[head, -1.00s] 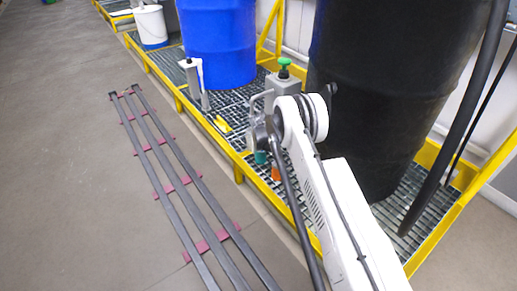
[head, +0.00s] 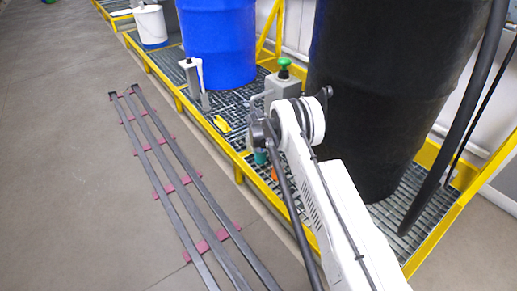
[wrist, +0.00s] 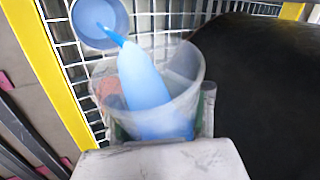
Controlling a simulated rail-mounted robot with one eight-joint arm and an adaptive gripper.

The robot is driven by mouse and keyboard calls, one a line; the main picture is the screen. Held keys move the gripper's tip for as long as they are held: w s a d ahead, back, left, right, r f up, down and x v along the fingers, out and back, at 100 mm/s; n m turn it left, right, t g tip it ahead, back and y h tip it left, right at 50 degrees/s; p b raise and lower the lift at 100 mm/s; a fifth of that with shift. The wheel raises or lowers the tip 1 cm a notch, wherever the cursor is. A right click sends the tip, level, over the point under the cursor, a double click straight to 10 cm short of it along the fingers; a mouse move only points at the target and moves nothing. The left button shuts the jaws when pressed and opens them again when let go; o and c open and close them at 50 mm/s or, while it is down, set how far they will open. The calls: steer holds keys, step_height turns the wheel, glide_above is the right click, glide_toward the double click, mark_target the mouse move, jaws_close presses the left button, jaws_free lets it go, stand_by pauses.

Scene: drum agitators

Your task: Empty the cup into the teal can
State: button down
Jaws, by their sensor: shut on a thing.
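My gripper (wrist: 160,122) is shut on a clear cup (wrist: 180,88) in the wrist view. The cup is tilted and holds blue liquid (wrist: 150,95). A narrow blue stream runs from its rim toward the round mouth of the teal can (wrist: 88,42) at the upper left, and blue shows inside the can. The teal can also shows in the head view (head: 261,156), low on the grating beside my wrist. The arm hides most of the cup and gripper in the head view.
A grey post with a green button (head: 284,68) stands by my wrist. A black drum (head: 385,100) is close on the right, a blue drum (head: 218,45) farther back. An orange thing (head: 274,174) and a yellow thing (head: 222,124) are on the yellow-edged grating.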

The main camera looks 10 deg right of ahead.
steer(key=shift+r+g+h, duration=0.4)
steer(key=shift+g, duration=0.1)
stand_by(0.8)
stand_by(1.4)
steer(key=shift+s+f+t+y, duration=0.15)
steer(key=shift+f+t+y, duration=0.35)
steer(key=shift+t+y, duration=0.35)
steer(key=shift+s+d+r+m+t+y+b, duration=0.15)
steer(key=shift+r+m+t+y, duration=0.35)
steer(key=shift+m+t+y, duration=0.7)
steer(key=shift+d+r+m+t+y+b, duration=0.1)
steer(key=shift+r+m+t+y+b, duration=0.35)
steer(key=shift+t, duration=1.4)
steer(key=shift+s+d+r+m+t+y+p, duration=0.1)
steer(key=shift+r+m+t+y, duration=0.45)
steer(key=shift+t+y, duration=0.85)
steer(key=shift+s+f+t+y, duration=0.1)
steer(key=shift+f+t+y, duration=0.15)
steer(key=shift+t, duration=0.45)
